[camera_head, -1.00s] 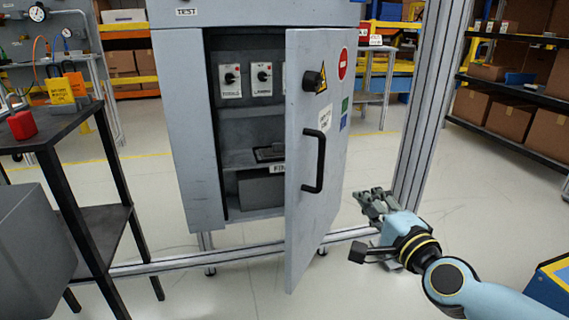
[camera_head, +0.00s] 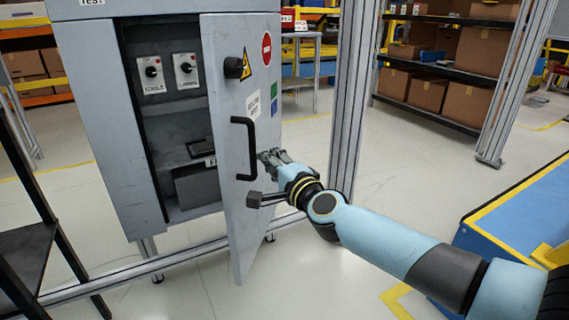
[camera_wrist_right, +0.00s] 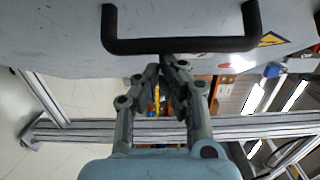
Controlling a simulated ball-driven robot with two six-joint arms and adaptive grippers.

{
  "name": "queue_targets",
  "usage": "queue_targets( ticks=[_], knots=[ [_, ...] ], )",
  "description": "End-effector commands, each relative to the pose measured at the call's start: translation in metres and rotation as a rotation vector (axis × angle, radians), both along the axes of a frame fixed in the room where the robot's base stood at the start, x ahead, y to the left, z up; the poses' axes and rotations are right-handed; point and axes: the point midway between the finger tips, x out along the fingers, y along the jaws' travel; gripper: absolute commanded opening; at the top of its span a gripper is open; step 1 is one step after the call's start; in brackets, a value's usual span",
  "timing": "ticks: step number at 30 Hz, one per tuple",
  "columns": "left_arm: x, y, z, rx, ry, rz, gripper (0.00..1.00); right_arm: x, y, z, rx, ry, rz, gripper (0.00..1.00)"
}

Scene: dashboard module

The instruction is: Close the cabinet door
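The grey cabinet door (camera_head: 225,130) stands open, hinged away from the grey cabinet (camera_head: 110,130), so the inside shows. Its black handle (camera_head: 251,150) is on the door's outer face and also spans the top of the right wrist view (camera_wrist_right: 182,44). My right gripper (camera_head: 268,157) is just right of the handle, close to the door's outer face. In the right wrist view its fingertips (camera_wrist_right: 166,66) come together just below the handle bar, with nothing seen between them. I cannot tell whether they touch the door. My left gripper is not in view.
A vertical metal post (camera_head: 352,90) stands right of the door, and a metal floor rail (camera_head: 190,265) runs under the cabinet. A black shelf stand (camera_head: 25,255) is at the left. A blue and yellow unit (camera_head: 500,215) is at the right. Bare floor lies in between.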

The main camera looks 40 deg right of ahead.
Motion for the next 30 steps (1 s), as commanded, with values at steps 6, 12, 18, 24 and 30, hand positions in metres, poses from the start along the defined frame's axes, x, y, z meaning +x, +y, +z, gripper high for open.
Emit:
queue_targets(
  ticks=[6, 12, 18, 24, 30],
  knots=[
    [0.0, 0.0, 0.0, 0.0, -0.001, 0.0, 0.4, 0.003, 0.01, 0.0, 0.001, 0.002, 0.004, 0.0],
    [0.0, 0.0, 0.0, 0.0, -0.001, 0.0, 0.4, 0.003, 0.01, 0.0, 0.0, 0.001, 0.004, 0.0],
    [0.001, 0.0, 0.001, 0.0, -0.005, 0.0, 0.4, 0.006, 0.013, 0.0, 0.003, 0.0, -0.007, 0.0],
    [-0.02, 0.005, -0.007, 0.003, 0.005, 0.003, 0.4, 0.027, 0.032, 0.003, 0.009, -0.003, -0.069, 0.0],
    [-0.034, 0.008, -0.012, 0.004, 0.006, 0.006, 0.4, 0.067, 0.064, 0.002, 0.008, -0.002, -0.186, 0.0]
  ],
)
